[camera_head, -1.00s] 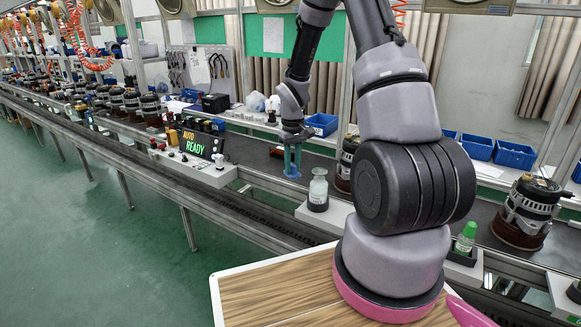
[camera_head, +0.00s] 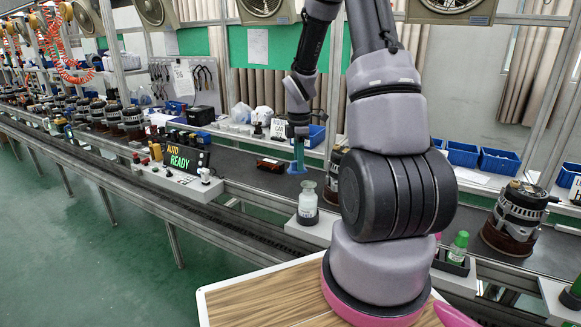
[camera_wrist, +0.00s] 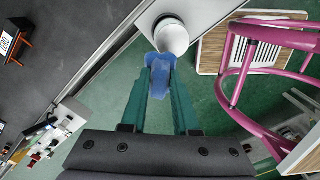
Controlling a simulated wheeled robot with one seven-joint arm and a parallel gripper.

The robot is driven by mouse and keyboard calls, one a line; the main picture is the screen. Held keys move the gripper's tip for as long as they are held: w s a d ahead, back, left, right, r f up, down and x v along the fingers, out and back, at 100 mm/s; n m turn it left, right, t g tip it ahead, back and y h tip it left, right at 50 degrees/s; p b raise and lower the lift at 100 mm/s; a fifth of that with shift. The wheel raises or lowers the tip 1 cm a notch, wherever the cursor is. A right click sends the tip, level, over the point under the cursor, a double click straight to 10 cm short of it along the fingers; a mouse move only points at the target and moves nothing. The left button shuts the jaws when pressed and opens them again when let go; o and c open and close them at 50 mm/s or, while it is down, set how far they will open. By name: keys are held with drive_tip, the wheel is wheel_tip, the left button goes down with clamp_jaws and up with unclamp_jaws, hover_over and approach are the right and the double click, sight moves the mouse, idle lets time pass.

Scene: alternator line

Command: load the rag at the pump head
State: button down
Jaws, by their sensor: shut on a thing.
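My gripper (camera_head: 298,158) hangs above the conveyor in the head view, pointing down, shut on a blue rag (camera_head: 297,170). In the wrist view the rag (camera_wrist: 159,84) is pinched between the green fingers. A pale bottle (camera_head: 308,205) with a narrow top stands upright on a white ledge, just right of and below the rag in the head view. In the wrist view a white round top (camera_wrist: 172,37) shows right beyond the fingertips; I cannot tell whether the rag touches it. No part is clearly recognisable as the pump head.
A sign panel (camera_head: 186,160) reads "AUTO READY" on the ledge at left. A green-capped bottle (camera_head: 458,247) and an alternator (camera_head: 515,222) stand at right. A pink-framed stool (camera_wrist: 235,60) shows in the wrist view.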

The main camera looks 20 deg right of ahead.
drive_tip(key=n, duration=0.1)
drive_tip(key=d+r+n, duration=0.1)
drive_tip(key=n, duration=0.1)
drive_tip(key=s+d+r+n, duration=0.1)
drive_tip(key=n, duration=0.1)
drive_tip(key=d+n, duration=0.1)
drive_tip(key=n, duration=0.3)
hover_over(309, 183)
drive_tip(key=shift+f, duration=2.55)
drive_tip(key=shift+f, duration=1.1)
drive_tip(key=shift+d+r, duration=0.1)
drive_tip(key=shift+r, duration=3.45)
